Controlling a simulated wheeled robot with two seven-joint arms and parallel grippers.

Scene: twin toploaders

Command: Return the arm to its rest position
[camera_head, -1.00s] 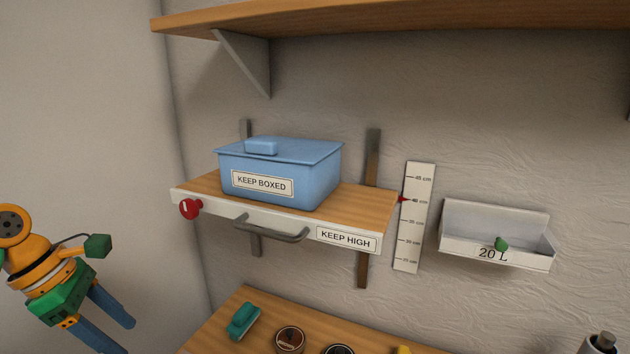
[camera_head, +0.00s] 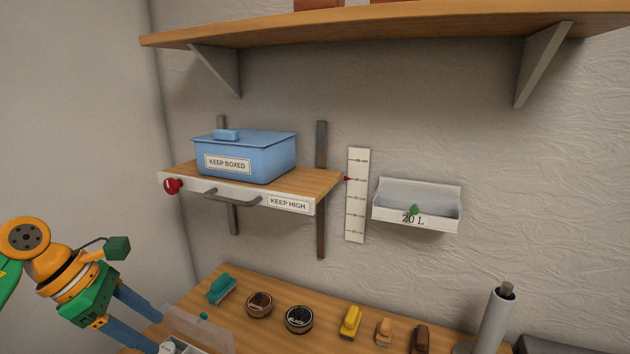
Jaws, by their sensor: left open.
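My left gripper (camera_head: 140,318) hangs at the lower left of the head view, its two blue fingers apart and pointing down to the right. Nothing shows between the fingers. It is left of and below the sliding shelf (camera_head: 318,187), near the left end of the wooden bench (camera_head: 250,330). The blue lidded box (camera_head: 268,160), labelled KEEP BOXED, stands on that shelf. The shelf's front carries a KEEP HIGH label, a grey handle (camera_head: 232,199) and a red knob (camera_head: 172,186). My right gripper is not in view.
A scale strip (camera_head: 356,195) and a white wall tray (camera_head: 416,208) marked 20 L are right of the shelf. The bench holds a teal brush (camera_head: 221,289), two round tins (camera_head: 299,320), a yellow brush (camera_head: 350,322) and a grey cylinder (camera_head: 493,322). A fixed shelf (camera_head: 380,28) spans above.

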